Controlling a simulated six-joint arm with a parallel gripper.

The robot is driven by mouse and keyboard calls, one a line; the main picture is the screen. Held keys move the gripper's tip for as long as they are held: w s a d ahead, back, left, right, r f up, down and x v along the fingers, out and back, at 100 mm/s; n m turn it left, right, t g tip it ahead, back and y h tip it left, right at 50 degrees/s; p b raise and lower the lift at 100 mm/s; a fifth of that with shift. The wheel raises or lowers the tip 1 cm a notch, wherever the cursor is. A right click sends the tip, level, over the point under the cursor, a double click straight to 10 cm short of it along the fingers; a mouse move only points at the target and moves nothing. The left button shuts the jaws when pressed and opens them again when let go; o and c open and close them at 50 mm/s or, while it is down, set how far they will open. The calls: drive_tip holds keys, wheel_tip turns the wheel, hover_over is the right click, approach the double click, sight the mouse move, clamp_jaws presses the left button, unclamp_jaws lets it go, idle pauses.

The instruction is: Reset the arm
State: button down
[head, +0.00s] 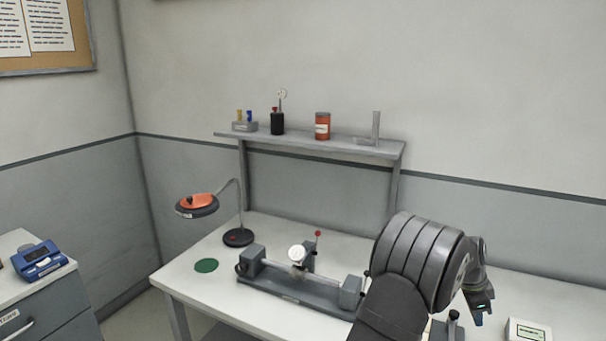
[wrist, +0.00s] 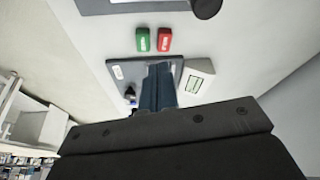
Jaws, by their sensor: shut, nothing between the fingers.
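My arm reaches in from the lower right of the head view, with its large dark joint in front of the bench. My gripper (head: 479,313) hangs at the right end of the arm, above the bench top. In the wrist view my gripper's dark blue fingers (wrist: 158,80) are together with nothing visible between them. Behind them lies a flat grey plate (wrist: 122,70) with a small white label. The fingers look apart from the bench, but their height is hard to tell.
A green block (wrist: 143,40) and a red block (wrist: 164,40) lie beside the plate. A white box with a display (head: 527,330) sits at the right.

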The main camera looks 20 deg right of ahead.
drive_tip(key=s+a+r+n+t, duration=0.1)
drive_tip(key=a+r+n+t, duration=0.1)
drive_tip(key=r+n, duration=0.5)
drive_tip(key=s+a+r+n+t, duration=0.2)
drive_tip(key=r+n, duration=0.6)
drive_tip(key=r, duration=0.8)
drive_tip(key=shift+s+a+r+t, duration=0.15)
drive_tip(key=shift+a+r+t, duration=0.2)
drive_tip(key=shift+a, duration=0.8)
drive_tip(key=shift+f, duration=0.1)
